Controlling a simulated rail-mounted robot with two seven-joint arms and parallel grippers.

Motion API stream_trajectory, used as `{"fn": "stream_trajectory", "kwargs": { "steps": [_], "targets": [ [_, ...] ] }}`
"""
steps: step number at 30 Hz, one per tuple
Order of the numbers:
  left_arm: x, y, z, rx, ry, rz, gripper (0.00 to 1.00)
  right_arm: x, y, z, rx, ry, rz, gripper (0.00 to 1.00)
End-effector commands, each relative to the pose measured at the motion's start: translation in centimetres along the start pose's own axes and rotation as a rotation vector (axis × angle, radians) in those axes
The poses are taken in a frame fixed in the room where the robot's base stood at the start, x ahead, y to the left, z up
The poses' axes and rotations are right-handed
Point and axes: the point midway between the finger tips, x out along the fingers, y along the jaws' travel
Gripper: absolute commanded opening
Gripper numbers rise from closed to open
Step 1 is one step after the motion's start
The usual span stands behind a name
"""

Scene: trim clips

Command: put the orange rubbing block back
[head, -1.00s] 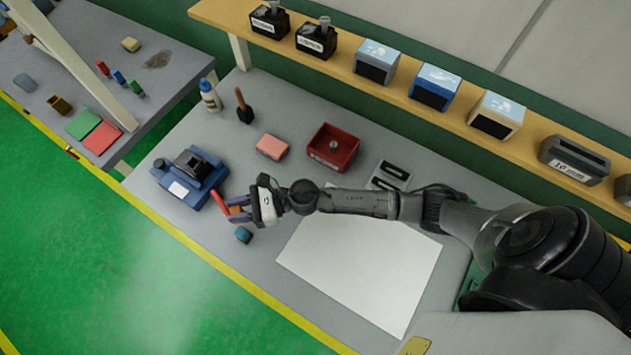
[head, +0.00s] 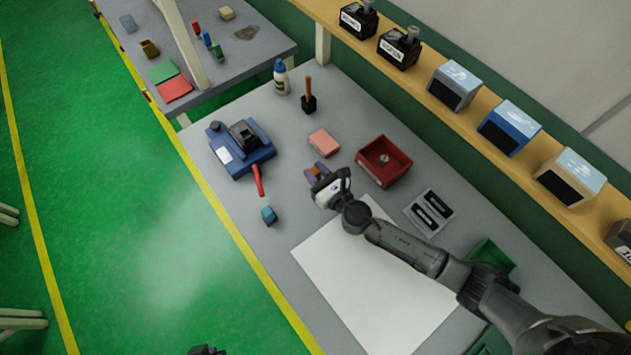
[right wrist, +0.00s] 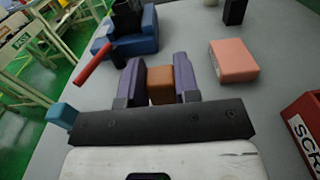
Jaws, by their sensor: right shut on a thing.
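The orange rubbing block (right wrist: 160,84) is held between the two purple fingers of my right gripper (right wrist: 160,82), which is shut on it. In the head view the orange block (head: 315,170) shows small at the fingertips of my right gripper (head: 318,174), over the grey bench just below the pink block (head: 324,142). I cannot tell whether it is clear of the bench top. A small dark part (head: 207,350) at the bottom edge of the head view may be my left gripper; its fingers are cut off.
A blue machine (head: 240,152) with a red lever stands left of the gripper, with a small blue block (head: 268,215) below. A red bin (head: 384,162) is close on the right. Bottle (head: 281,78) and brush (head: 308,98) stand behind. White sheet (head: 370,275) lies bare in front.

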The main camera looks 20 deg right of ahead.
Motion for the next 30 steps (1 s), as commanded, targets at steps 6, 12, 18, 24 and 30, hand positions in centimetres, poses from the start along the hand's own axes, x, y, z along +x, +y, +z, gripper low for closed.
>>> {"fn": "stream_trajectory", "kwargs": {
  "steps": [6,12,18,24,30],
  "targets": [
    [2.0,0.3,0.7,-0.008,0.000,0.006,0.00,0.0,0.0,-3.0,0.001,0.000,0.000,0.05],
    [2.7,0.3,0.9,-0.007,0.000,0.006,0.00,0.1,0.0,-4.0,0.000,-0.001,0.001,0.05],
    [2.5,0.2,0.9,-0.003,-0.001,0.003,0.00,0.1,0.0,-3.9,0.000,-0.001,0.001,0.05],
    [2.9,0.0,1.0,0.004,-0.002,-0.002,0.00,0.1,0.0,-4.4,0.000,-0.001,0.001,0.05],
    [2.8,0.0,1.0,0.006,-0.002,-0.004,0.00,0.1,0.0,-4.3,0.000,0.000,0.002,0.45]
  ]
}}
